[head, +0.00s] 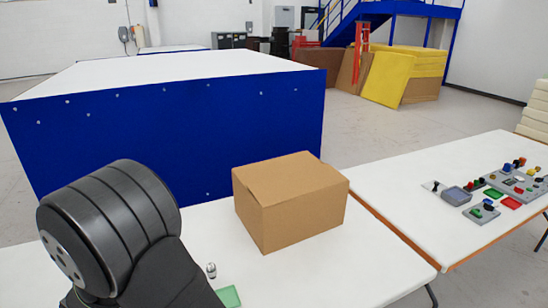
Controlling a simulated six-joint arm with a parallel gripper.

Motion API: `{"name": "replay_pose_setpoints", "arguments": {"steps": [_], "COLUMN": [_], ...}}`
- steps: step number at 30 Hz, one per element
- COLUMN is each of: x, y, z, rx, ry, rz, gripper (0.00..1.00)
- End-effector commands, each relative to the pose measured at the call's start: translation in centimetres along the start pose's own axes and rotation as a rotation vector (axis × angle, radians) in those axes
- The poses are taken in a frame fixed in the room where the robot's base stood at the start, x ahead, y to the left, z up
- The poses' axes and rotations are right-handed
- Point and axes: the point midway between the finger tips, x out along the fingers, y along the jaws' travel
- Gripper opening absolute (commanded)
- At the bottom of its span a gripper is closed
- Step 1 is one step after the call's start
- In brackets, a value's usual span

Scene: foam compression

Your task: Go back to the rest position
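My gripper is out of the head view. Only a dark, rounded joint of my own arm shows at the lower left, and it hides part of the near white table (330,262). A closed brown cardboard box (290,200) sits on that table, right of my arm. No foam piece that I can make out is in view.
A small metallic cylinder (211,270) and a green tray (229,296) are close to my arm. A big blue block with a white top (180,130) stands behind. A second white table (440,215) at the right holds several control panels (485,211). The near table's front right is clear.

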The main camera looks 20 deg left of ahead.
Motion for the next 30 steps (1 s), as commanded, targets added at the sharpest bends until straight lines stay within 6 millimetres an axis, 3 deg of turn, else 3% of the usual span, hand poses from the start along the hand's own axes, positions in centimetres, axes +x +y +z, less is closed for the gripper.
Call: {"name": "replay_pose_setpoints", "arguments": {"steps": [7, 19, 25, 30], "x": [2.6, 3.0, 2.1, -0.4], "y": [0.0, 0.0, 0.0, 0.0], "z": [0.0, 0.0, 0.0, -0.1], "rx": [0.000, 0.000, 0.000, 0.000], "ry": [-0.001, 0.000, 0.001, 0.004], "rz": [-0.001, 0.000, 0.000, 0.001], "gripper": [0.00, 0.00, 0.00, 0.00]}}
